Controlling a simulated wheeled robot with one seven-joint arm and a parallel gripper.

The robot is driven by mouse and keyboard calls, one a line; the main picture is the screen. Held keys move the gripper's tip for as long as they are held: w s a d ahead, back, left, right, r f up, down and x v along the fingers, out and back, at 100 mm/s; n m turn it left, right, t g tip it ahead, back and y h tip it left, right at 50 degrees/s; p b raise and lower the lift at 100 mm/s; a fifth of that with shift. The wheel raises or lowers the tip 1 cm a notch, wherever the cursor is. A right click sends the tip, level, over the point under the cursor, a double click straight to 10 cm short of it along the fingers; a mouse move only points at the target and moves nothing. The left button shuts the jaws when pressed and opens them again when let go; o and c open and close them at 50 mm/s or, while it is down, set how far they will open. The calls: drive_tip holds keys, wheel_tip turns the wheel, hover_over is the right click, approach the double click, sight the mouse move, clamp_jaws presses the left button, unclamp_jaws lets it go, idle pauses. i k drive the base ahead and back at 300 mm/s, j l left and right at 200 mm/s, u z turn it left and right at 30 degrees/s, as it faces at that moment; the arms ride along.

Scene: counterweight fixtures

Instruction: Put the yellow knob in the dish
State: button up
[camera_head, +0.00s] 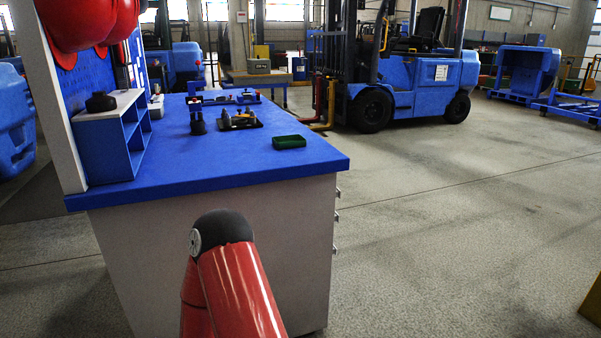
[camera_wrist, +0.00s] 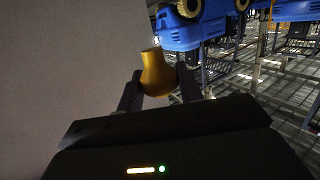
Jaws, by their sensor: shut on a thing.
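The yellow knob (camera_wrist: 156,76) is between the two fingers of my gripper (camera_wrist: 158,88) in the wrist view. The gripper is shut on it, and the narrow end of the knob points away from the gripper body. The pale side of the workbench fills the left of that view, beside the knob. In the head view a small green dish (camera_head: 289,142) sits on the blue bench top near its right edge. It looks empty. The gripper and the knob do not show in the head view, where only my red arm is seen in front of the bench.
The blue workbench top (camera_head: 220,165) has a clear front area. A blue shelf unit (camera_head: 112,135) with a dark round object (camera_head: 101,102) on it stands at the left. A fixture (camera_head: 238,120) with dark parts stands behind the dish. A blue forklift (camera_head: 420,80) is parked beyond.

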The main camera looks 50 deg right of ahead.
sight(280, 145)
drive_tip(key=z, duration=1.95)
drive_tip(key=i+z, duration=0.8)
drive_tip(key=i+j+z, duration=0.4)
drive_tip(key=i+u, duration=0.2)
drive_tip(key=i, duration=0.25)
drive_tip(key=i+l+u, duration=0.15)
drive_tip(key=i, duration=0.25)
drive_tip(key=i+l+u, duration=0.2)
drive_tip(key=i, duration=0.2)
drive_tip(key=i+l+u, duration=0.15)
drive_tip(key=i, duration=0.3)
